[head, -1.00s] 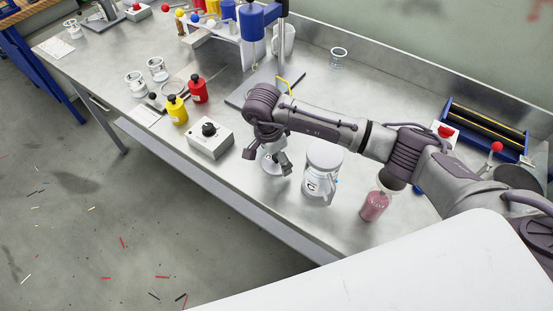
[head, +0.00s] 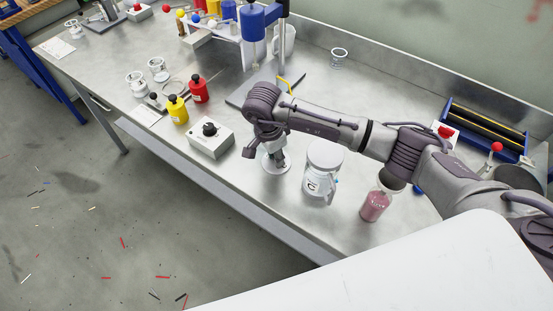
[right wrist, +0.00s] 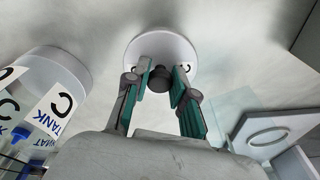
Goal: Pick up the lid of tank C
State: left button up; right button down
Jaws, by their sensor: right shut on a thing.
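The lid of tank C (right wrist: 160,42) is a pale round disc with a "C" mark and a dark knob (right wrist: 159,82) in its middle. In the head view the lid (head: 269,170) appears to lie flat on the bench, partly hidden by my gripper. My right gripper (right wrist: 160,77) points down over the lid, its fingers closed on the knob from both sides; it also shows in the head view (head: 275,161). Tank C (head: 319,181), a pale jar with a "C" label, stands upright just right of the lid; it shows at the left in the wrist view (right wrist: 52,72). My left gripper is not in view.
A pink bottle (head: 375,206) stands right of the tank. The bench's front edge is near the lid.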

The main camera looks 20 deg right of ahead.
jog(key=shift+s+f, duration=0.3)
